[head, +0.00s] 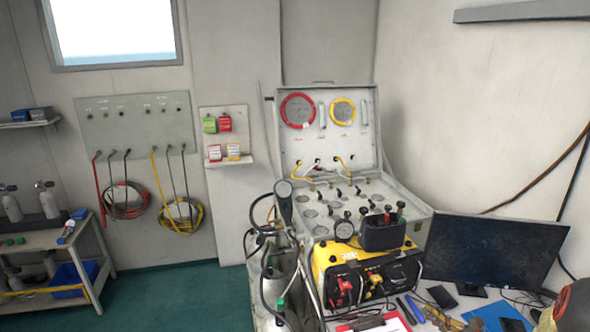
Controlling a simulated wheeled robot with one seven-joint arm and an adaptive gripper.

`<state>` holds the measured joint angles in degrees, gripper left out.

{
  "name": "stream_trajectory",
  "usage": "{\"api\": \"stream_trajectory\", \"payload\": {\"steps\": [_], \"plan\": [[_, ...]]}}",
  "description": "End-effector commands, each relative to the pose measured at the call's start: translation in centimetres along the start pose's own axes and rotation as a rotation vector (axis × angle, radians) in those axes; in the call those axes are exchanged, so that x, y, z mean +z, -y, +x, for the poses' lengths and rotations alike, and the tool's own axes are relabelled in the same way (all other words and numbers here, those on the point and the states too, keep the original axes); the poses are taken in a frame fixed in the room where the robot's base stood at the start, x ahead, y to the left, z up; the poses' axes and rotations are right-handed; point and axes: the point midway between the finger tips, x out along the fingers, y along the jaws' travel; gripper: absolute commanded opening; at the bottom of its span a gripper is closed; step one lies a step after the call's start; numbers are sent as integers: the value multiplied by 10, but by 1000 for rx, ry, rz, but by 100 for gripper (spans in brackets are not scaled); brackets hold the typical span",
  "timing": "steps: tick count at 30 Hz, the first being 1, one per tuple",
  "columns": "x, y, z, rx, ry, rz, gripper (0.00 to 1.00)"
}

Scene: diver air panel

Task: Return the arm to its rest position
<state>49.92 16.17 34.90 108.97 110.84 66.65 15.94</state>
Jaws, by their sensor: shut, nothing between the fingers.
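My gripper is not visible in the head view, and I cannot make out any part of my arm for sure. The open air panel case (400,190) stands upright against the back wall. A yellow and black unit (345,262) sits in front of the case, with a small dark box (382,233) on top.
Grey cylinders with black hoses (280,262) stand left of the case. A monitor (492,252) is at the right, with a clipboard (372,324), pens and a phone in front. A shelf rack (50,262) stands far left. The green floor (180,295) between is clear.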

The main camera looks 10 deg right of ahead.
Motion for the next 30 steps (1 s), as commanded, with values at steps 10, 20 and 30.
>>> {"api": "stream_trajectory", "payload": {"steps": [10, 20, 30], "plan": [[-21, -155, -58, 563, -205, -506, 0], [13, -249, -159, 1123, -316, -1334, 0], [78, -264, -228, 1368, -389, -2169, 0]]}}
